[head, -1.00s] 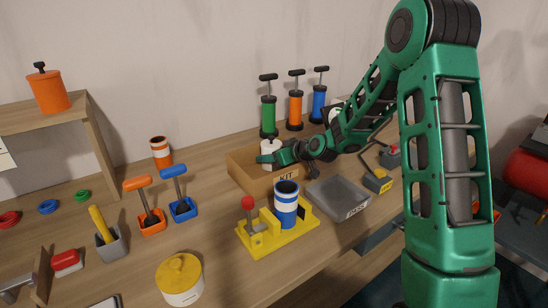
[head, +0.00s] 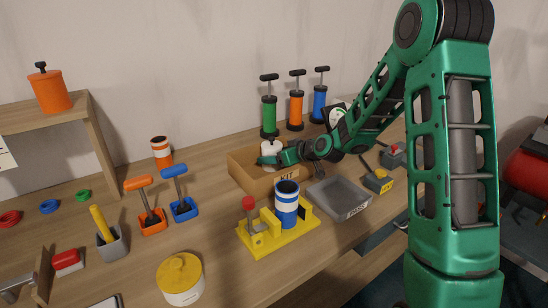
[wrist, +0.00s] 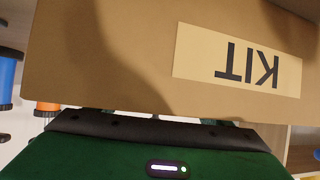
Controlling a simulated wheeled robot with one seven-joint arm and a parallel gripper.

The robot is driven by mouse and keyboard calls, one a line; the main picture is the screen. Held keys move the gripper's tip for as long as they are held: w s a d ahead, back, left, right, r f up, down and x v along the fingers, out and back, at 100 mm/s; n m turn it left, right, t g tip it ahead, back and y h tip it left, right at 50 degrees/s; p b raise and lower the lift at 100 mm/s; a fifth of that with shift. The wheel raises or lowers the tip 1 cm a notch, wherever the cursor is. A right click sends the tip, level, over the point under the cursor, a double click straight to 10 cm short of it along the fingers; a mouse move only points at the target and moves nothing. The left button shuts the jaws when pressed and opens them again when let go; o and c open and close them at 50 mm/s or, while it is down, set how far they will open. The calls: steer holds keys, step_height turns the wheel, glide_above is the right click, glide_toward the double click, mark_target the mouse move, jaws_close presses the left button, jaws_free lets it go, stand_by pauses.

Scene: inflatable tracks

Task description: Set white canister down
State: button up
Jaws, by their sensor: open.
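The white canister (head: 268,147) with a small dark top is in the head view, standing upright within the outline of the cardboard KIT box (head: 249,178). Its lower part is hidden by my gripper and the box wall. My gripper (head: 266,159) is open and lies at the canister's lower side, reaching in from the right. I cannot tell whether the fingers still touch it. In the wrist view, the box's front with the upside-down KIT label (wrist: 237,65) fills the upper part, and the fingertips are hidden.
Green, orange and blue pumps (head: 295,105) stand behind the box. A yellow fixture (head: 281,237) holding a blue-and-white cylinder (head: 286,205) is in front. A grey PASS tray (head: 340,198) lies to its right. A yellow-lidded white pot (head: 180,280) stands nearer.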

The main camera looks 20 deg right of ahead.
steer(key=v, duration=1)
steer(key=shift+a, duration=0.1)
